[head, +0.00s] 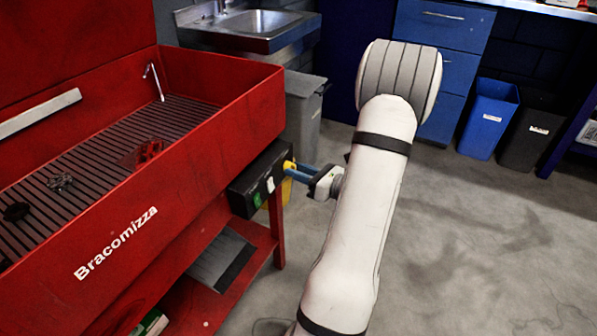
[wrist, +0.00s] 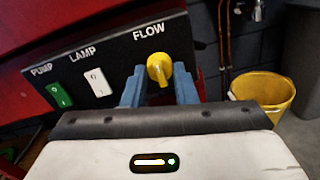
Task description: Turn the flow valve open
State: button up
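The yellow flow valve knob (wrist: 158,68) sits on a black control panel under the word FLOW, with its narrow part pointing down in the wrist view. In the head view the knob (head: 289,165) shows at the panel's right end. My gripper (wrist: 160,74) has its two blue fingers apart, one on each side of the knob. A small gap seems to show on both sides, but whether the tips touch it is hard to tell. In the head view my gripper (head: 300,173) reaches left to the panel, and its fingertips are at the knob.
The panel (wrist: 120,62) also carries a green PUMP switch (wrist: 59,95) and a white LAMP switch (wrist: 98,82). It hangs on the red parts washer (head: 225,125). A yellow bucket (wrist: 262,95) stands on the floor behind.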

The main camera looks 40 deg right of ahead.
jog(key=shift+a, duration=0.1)
jog(key=c, duration=0.4)
jog(key=shift+c, duration=0.2)
jog(key=shift+r+m+p, duration=0.2)
jog(key=shift+m+p, duration=0.1)
jog(key=shift+p, duration=0.45)
jog(key=m+p, duration=0.1)
jog(key=p, duration=0.3)
jog(key=shift+r+m, duration=0.2)
jog(key=shift+m, duration=0.2)
jog(key=m+p, duration=0.3)
jog(key=p, duration=0.3)
jog(key=m+p, duration=0.5)
jog(key=p, duration=0.2)
jog(key=shift+m+g, duration=0.3)
jog(key=shift+g, duration=0.1)
jog(key=shift+f+m+y+p, duration=0.15)
jog(key=shift+m+y+p, duration=0.05)
jog(key=shift+m+p, duration=0.85)
jog(key=shift+f+m+y+p, duration=0.1)
jog(key=shift+m+y+p, duration=0.1)
jog(key=shift+m+p, duration=0.8)
jog(key=shift+m, duration=0.35)
